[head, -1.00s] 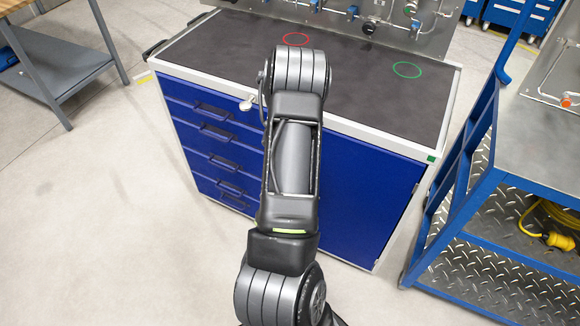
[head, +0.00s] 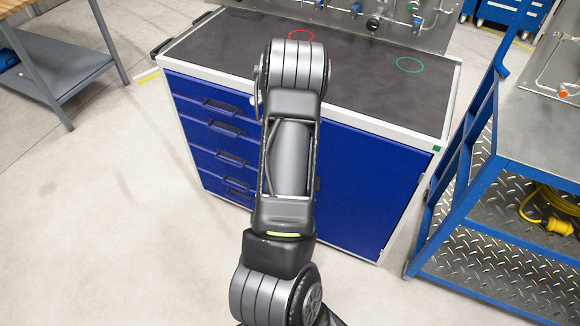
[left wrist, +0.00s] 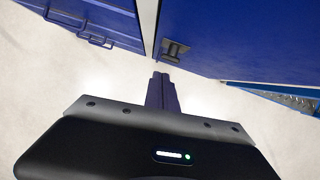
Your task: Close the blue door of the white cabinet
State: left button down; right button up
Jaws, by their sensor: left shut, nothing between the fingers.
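The white cabinet (head: 222,79) stands ahead in the head view, with a dark top and blue drawers on its left. Its blue door (head: 362,185) is on the right, partly hidden by my arm; the door (left wrist: 235,40) also shows in the left wrist view, with a black handle (left wrist: 173,50) low near its left edge. A pale strip lies between drawers and door there; I cannot tell how far the door stands open. My left gripper (left wrist: 161,80) is shut and empty, its tips just below the handle in the picture. Contact is unclear. My right gripper is not in view.
A blue-framed cart (head: 465,200) with metal shelves stands close to the cabinet's right side. A grey-legged workbench (head: 65,70) is at upper left. A gauge panel (head: 400,15) rises behind the cabinet top. The floor left of my arm is clear.

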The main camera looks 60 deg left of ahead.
pick_arm(q)
jog(key=p+v, duration=0.2)
jog(key=v, duration=0.5)
jog(key=shift+a, duration=0.1)
dwell(0.5)
